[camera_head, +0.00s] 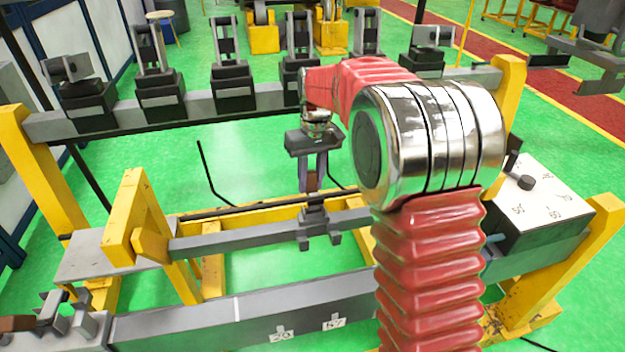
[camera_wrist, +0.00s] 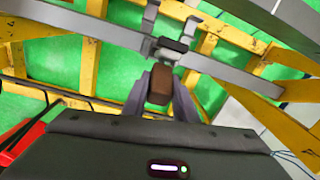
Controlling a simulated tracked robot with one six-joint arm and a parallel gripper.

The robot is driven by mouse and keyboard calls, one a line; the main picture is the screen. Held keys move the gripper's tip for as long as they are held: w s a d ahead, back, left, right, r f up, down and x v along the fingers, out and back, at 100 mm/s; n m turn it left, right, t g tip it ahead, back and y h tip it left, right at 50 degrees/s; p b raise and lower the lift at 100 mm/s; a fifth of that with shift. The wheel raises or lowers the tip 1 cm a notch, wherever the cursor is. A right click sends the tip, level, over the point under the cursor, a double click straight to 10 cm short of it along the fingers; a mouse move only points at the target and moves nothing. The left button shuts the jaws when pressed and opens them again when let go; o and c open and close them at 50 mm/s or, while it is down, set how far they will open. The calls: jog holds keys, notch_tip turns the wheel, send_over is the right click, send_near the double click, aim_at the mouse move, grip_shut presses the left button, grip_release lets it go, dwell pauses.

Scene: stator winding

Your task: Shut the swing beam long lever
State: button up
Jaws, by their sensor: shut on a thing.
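The grey swing beam (camera_head: 235,237) runs across the yellow frame, and in the wrist view it crosses diagonally (camera_wrist: 225,70). A dark clamp (camera_head: 318,222) sits on its middle part; it also shows in the wrist view (camera_wrist: 172,46). A brown lever handle (camera_head: 312,182) rises just above this clamp and appears as a brown block in the wrist view (camera_wrist: 160,86). My gripper (camera_head: 313,186) points down over the clamp, and its grey fingers (camera_wrist: 161,80) are shut on the brown handle from both sides. The lever's lower part is mostly hidden by the fingers.
A rail (camera_head: 205,104) with several dark clamps stands behind. A white-topped box (camera_head: 535,205) with a black knob is at the right. A grey lower beam (camera_head: 235,315) with number tags lies in front. My red arm hides the beam's right end.

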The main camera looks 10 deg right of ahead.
grip_shut()
jog(key=shift+d, duration=0.15)
